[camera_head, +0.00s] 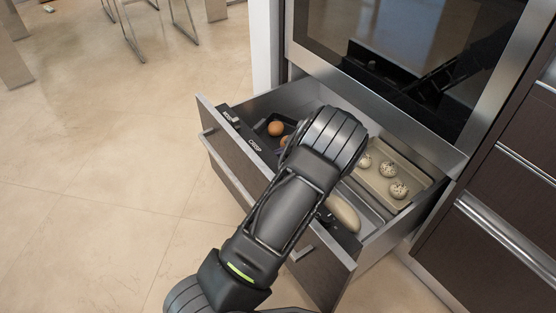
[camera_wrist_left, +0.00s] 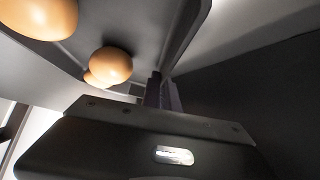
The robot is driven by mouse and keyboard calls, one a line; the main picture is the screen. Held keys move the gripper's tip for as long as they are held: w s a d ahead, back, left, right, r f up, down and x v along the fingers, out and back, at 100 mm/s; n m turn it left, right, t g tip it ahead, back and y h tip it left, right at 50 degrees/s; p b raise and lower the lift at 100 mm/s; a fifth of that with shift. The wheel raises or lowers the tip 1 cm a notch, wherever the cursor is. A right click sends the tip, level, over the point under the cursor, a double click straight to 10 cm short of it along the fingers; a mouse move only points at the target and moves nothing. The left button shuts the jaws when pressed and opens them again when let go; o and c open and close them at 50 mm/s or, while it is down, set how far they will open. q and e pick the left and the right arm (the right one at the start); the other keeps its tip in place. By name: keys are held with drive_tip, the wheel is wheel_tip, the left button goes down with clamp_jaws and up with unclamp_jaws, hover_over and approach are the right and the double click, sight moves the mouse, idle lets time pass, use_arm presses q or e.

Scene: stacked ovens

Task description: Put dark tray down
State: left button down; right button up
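The dark tray (camera_head: 264,123) is in the left part of the open drawer, with brown eggs (camera_head: 276,128) on it. My arm hides much of it. In the left wrist view the dark tray (camera_wrist_left: 150,28) fills the top, with several eggs (camera_wrist_left: 110,65) on it. My left gripper (camera_wrist_left: 163,92) has its narrow fingers together at the tray's rim and appears shut on it. In the head view the fingers are hidden behind my wrist. I cannot tell whether the tray touches the drawer floor. My right gripper is not in view.
The pulled-out drawer (camera_head: 228,160) stands below an oven (camera_head: 410,50). A pale loaf (camera_head: 342,213) lies nearer the front. Cabinets (camera_head: 510,215) stand at right.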

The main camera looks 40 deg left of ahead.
use_arm(q)
drive_tip(key=shift+f, duration=0.75)
drive_tip(key=shift+f+b, duration=0.15)
drive_tip(key=shift+b, duration=0.15)
drive_tip(key=c, duration=1.6)
unclamp_jaws()
drive_tip(key=shift+c, duration=0.2)
drive_tip(key=shift+r+p, duration=0.25)
drive_tip(key=shift+p, duration=0.05)
drive_tip(key=p+v, duration=0.4)
drive_tip(key=v, duration=0.8)
